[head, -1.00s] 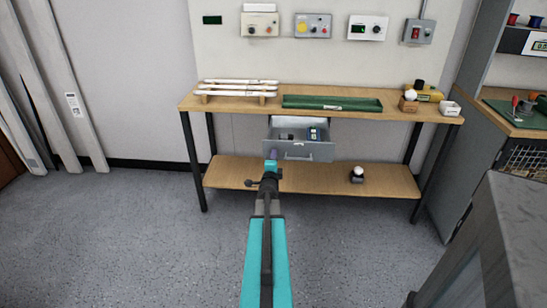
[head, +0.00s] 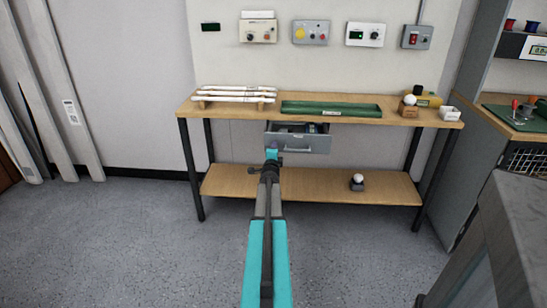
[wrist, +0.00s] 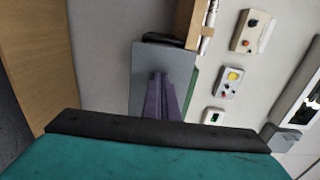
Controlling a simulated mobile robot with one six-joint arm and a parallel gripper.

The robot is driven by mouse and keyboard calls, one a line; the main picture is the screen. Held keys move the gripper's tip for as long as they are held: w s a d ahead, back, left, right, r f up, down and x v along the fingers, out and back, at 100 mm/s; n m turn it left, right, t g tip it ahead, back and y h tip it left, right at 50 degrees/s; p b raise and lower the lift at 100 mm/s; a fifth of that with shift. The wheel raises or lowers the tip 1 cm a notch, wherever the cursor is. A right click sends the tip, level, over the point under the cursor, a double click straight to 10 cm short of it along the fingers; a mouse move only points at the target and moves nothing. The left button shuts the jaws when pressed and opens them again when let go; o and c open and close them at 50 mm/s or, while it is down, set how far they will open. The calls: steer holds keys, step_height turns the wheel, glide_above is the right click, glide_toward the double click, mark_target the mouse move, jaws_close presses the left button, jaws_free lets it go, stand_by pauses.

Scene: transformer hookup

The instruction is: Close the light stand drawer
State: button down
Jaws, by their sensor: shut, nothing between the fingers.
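The light stand drawer (head: 307,143) is a grey drawer under the wooden bench top, partly pulled out, with a handle on its front and small items inside. My gripper (head: 272,154) is at the left end of the drawer front in the head view, shut and empty. In the wrist view the purple fingers of my gripper (wrist: 160,82) lie together in front of the grey drawer front (wrist: 178,62). Whether the fingertips touch the front cannot be told.
The bench top (head: 240,112) carries white tubes (head: 235,93), a green tray (head: 330,109) and small parts at the right. A lower shelf (head: 320,186) holds a small bulb on a base (head: 357,182). A grey surface (head: 510,230) stands at the near right.

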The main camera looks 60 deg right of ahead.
steer(key=b+x, duration=0.3)
steer(key=x, duration=0.9)
steer(key=shift+w+d, duration=0.1)
steer(key=shift+d, duration=0.2)
steer(key=shift+w+d+r, duration=0.1)
steer(key=shift+d+r, duration=0.05)
steer(key=shift+r, duration=0.15)
steer(key=shift+d+r, duration=0.1)
steer(key=shift+r, duration=0.15)
steer(key=shift+a+f, duration=0.25)
steer(key=shift+a, duration=0.3)
steer(key=v, duration=0.6)
steer(key=shift+s+f, duration=0.2)
steer(key=shift+f, duration=0.05)
steer(key=v, duration=0.7)
steer(key=shift+a, duration=0.3)
